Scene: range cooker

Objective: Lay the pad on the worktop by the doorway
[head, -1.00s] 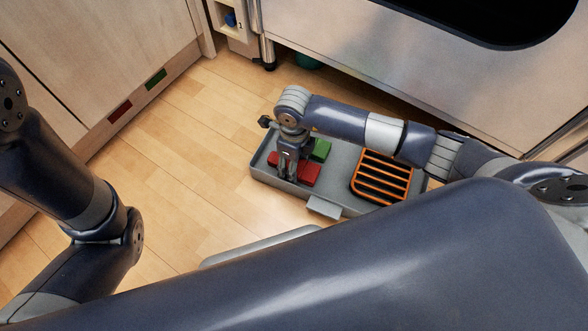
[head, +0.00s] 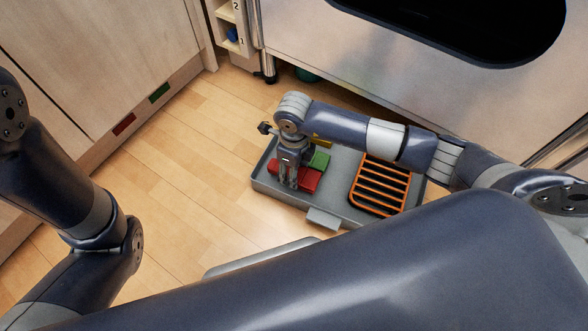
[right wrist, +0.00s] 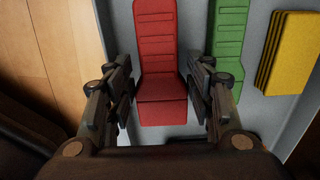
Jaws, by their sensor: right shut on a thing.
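A red ribbed pad (head: 309,177) lies in a grey tray (head: 342,180) on the floor. My right gripper (head: 288,184) points down over the tray, shut on the red pad. In the right wrist view, the fingers (right wrist: 160,82) stand on both sides of the red pad (right wrist: 157,50). A green ribbed pad (head: 319,161) lies beside it in the tray, just right of the fingers in the wrist view (right wrist: 229,40). I cannot tell whether the red pad touches the tray floor. My left gripper is out of view. No worktop is clear in view.
An orange slatted rack (head: 381,186) and a yellow ribbed stack (right wrist: 289,52) are also in the tray. A steel cooker front (head: 330,62) with a dark opening stands behind it. A wooden cabinet (head: 95,60) stands at left. The wooden floor (head: 190,160) between is clear.

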